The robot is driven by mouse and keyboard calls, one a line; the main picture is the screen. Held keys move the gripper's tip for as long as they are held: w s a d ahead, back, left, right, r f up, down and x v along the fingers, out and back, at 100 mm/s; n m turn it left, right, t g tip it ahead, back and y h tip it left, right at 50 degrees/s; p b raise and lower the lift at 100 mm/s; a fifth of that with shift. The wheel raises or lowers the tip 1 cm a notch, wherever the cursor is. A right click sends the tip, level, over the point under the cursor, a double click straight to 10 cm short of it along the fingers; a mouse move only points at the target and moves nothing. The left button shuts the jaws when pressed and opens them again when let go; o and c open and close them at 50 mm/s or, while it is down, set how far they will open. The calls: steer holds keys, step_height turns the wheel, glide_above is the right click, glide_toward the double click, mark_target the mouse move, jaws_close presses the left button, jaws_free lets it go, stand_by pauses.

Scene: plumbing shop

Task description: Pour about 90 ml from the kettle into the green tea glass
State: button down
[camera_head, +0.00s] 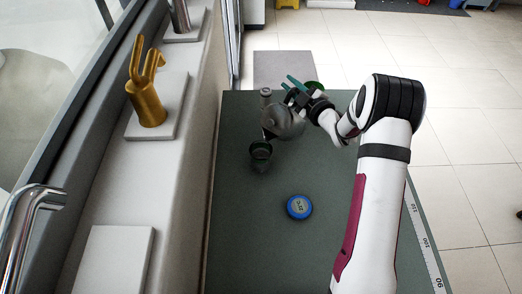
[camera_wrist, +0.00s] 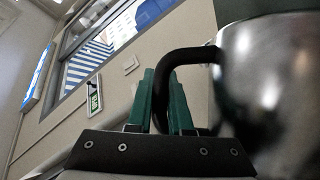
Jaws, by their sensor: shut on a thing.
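The kettle (camera_head: 284,121) is grey metal with a dark handle (camera_wrist: 165,85). My gripper (camera_head: 296,84) is shut on that handle; its green fingers (camera_wrist: 165,100) show on either side of it in the wrist view. The kettle is held up and looks tilted, with its spout toward the lower left, close to the green tea glass (camera_head: 260,158). The glass is dark green and stands upright on the table below and left of the kettle. I cannot tell whether liquid is flowing or how full the glass is.
A round blue-rimmed device with a display (camera_head: 299,207) lies on the dark green table (camera_head: 245,240).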

steer(key=w+d+f+m+g+y+b, duration=0.1)
steer(key=w+d+f+m+g, duration=0.2)
steer(key=w+d+m+g, duration=0.1)
steer(key=shift+w+d+f+m+g, duration=0.35)
steer(key=shift+w+d+m, duration=0.45)
steer(key=shift+w+m, duration=0.55)
